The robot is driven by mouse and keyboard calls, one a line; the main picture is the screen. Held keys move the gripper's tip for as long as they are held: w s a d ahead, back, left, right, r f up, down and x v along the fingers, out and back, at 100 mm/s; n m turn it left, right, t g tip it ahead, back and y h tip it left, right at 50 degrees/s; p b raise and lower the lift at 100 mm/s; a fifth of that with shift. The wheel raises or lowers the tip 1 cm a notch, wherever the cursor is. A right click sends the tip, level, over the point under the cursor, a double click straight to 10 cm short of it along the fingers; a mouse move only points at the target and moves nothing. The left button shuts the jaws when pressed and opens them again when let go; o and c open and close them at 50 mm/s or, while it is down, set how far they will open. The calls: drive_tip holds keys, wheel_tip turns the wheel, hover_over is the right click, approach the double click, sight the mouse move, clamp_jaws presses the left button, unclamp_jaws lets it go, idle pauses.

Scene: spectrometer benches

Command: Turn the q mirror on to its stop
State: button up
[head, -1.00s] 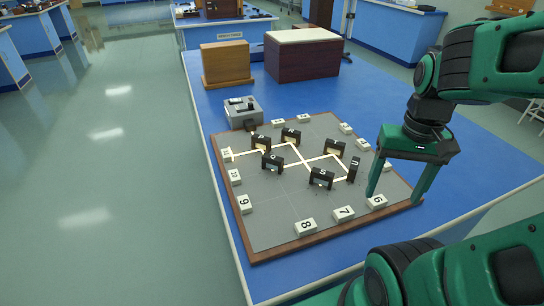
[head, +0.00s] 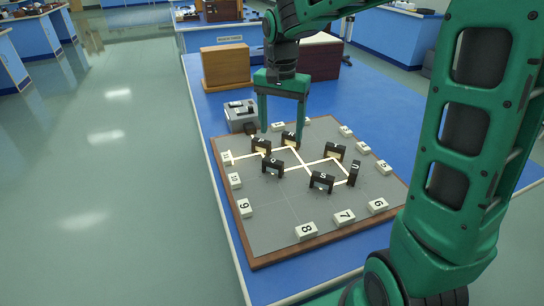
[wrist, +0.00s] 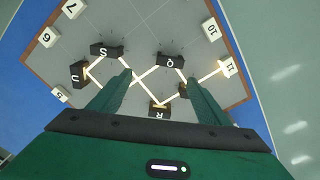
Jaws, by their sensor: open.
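The q mirror (head: 272,166) is a small black block with a white letter, left of centre on the grey board (head: 262,215). In the wrist view the q mirror (wrist: 171,61) shows just beyond the gap between my fingertips. My gripper (head: 283,135) is open and empty, pointing down over the far part of the board, near the R block (head: 291,137). Nothing is between its fingers; the wrist view shows both fingers (wrist: 159,76) spread. The q mirror looks apart from the fingers. I cannot make out its stop.
The S block (head: 321,181), the U block (head: 354,173) and other black blocks stand close by, with pale light lines between them. White number tiles, such as 8 (head: 306,230), line the edge. A grey box (head: 241,113) stands behind. The board's near left is clear.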

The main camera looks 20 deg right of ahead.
sight(273, 160)
drive_tip(key=f, duration=0.3)
drive_tip(key=w+a+f, duration=0.1)
drive_tip(key=f, duration=0.7)
drive_tip(key=shift+w+a, duration=0.2)
drive_tip(key=shift+a, duration=0.2)
drive_tip(key=shift+c, duration=0.6)
drive_tip(key=c, duration=0.9)
drive_tip(key=shift+d, duration=0.2)
drive_tip(key=shift+c, duration=0.2)
drive_tip(key=shift+a, duration=0.15)
